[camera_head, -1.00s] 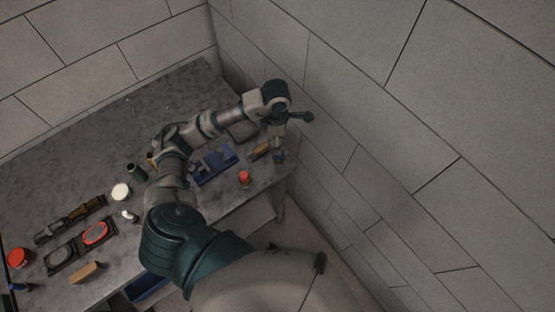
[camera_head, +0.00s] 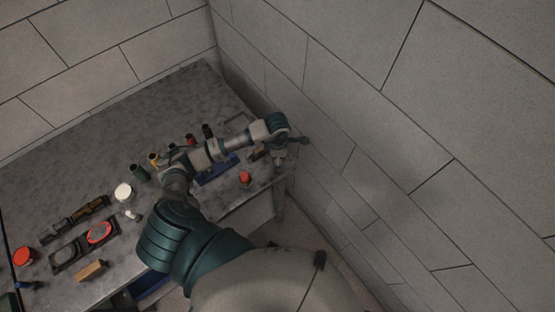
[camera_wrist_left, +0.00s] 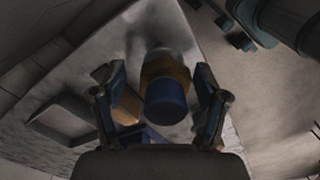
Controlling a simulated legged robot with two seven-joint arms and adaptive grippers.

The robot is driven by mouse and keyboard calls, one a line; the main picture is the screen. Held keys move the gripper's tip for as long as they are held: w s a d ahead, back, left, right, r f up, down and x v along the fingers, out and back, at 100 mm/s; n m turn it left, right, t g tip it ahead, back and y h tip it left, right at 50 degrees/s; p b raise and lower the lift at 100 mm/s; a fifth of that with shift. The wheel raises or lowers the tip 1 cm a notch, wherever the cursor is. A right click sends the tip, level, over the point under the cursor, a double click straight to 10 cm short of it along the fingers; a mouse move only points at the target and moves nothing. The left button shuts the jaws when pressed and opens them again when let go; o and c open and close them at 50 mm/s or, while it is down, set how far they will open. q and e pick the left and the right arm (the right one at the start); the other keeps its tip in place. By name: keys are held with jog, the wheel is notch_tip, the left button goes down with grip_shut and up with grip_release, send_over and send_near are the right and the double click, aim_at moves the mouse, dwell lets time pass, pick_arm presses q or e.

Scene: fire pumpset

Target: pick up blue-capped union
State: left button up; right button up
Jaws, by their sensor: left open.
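The blue-capped union (camera_wrist_left: 166,98) shows in the left wrist view, with a dark blue cap toward the camera and a brass-coloured body behind it. My left gripper (camera_wrist_left: 160,84) is open, with one finger on each side of the union and gaps visible between. In the head view my left gripper (camera_head: 279,163) is over the right corner of the table, pointing down, and it hides the union there. My right gripper is not in view.
A red-capped part (camera_head: 245,178) stands near the table's front edge, left of the gripper. A blue holder (camera_head: 217,170) lies partly under my arm. The wall (camera_head: 330,150) is close on the right. The table (camera_head: 100,140) is clear toward the back left.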

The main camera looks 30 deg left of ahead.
pick_arm(q)
jog(key=shift+d+r, duration=0.1)
jog(key=shift+d, duration=0.25)
grip_shut()
jog(key=shift+a+r, duration=0.15)
